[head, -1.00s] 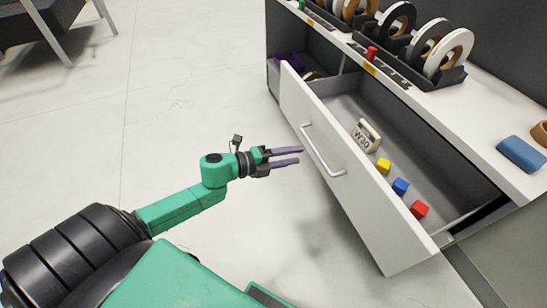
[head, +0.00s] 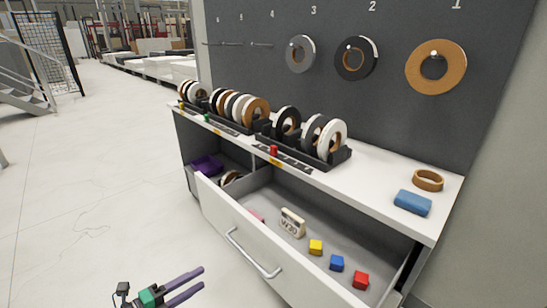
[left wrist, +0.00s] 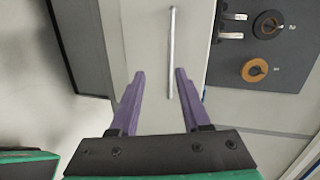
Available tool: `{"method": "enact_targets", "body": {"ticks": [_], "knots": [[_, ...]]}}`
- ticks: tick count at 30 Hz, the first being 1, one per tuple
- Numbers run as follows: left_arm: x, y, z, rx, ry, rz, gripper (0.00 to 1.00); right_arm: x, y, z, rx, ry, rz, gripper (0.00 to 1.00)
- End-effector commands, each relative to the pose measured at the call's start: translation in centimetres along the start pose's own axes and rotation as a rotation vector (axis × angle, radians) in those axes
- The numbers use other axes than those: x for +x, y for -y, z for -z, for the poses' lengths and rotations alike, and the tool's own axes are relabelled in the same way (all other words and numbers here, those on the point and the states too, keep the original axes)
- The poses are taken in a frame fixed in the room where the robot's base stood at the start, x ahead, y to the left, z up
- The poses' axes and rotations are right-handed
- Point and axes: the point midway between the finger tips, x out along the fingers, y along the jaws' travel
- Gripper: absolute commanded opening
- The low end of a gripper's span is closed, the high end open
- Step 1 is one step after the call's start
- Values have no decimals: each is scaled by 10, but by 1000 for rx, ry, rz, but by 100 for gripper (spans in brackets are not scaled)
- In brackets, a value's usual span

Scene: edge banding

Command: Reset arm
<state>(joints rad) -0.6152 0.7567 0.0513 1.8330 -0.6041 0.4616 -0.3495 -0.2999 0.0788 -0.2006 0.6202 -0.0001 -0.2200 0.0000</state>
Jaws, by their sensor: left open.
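My left gripper (head: 186,286) is at the bottom of the head view, with two purple fingers apart and nothing between them. It is left of the drawer handle (head: 250,254) and apart from it. In the left wrist view the gripper (left wrist: 158,80) points toward the drawer front, and the handle (left wrist: 171,50) shows as a pale bar beyond the fingertips. The drawer (head: 285,280) stands pulled out. Inside it are a white W30 block (head: 292,222), a yellow cube (head: 316,247), a blue cube (head: 337,263) and a red cube (head: 361,280). My right gripper is not in view.
The cabinet top (head: 375,185) holds racks of tape rolls, a blue block (head: 412,203) and a brown ring (head: 428,180). Rolls hang on the dark numbered board (head: 400,120) behind. A purple item (head: 207,165) lies in the compartment left of the drawer. The floor (head: 90,210) at left is clear.

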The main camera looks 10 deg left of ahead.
Motion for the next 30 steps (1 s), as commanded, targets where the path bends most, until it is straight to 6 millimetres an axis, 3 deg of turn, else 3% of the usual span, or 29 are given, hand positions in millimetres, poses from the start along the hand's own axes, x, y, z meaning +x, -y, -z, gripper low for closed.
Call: {"method": "enact_targets", "body": {"ticks": [2, 4, 7, 9, 11, 12, 15, 18, 21, 24, 30], "knots": [[-11, -29, -34, -153, 136, -37, 47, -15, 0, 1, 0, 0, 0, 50], [-28, -77, -66, -348, 301, -86, 47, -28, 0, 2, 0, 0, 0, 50], [-61, -164, -84, -653, 538, -174, 47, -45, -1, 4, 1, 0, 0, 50], [-85, -226, -73, -855, 687, -246, 47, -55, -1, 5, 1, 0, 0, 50], [-105, -275, -50, -1017, 805, -316, 47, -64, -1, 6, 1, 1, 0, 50], [-118, -305, -29, -1117, 879, -368, 47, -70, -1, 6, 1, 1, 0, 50], [-146, -364, 37, -1337, 1043, -504, 47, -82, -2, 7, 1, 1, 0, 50], [-168, -398, 98, -1485, 1165, -627, 47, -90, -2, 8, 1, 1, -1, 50], [-181, -413, 134, -1558, 1233, -700, 47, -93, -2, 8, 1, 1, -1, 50], [-186, -419, 146, -1578, 1255, -725, 47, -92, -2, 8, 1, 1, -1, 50], [-186, -420, 145, -1576, 1254, -724, 47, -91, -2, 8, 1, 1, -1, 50]]}}
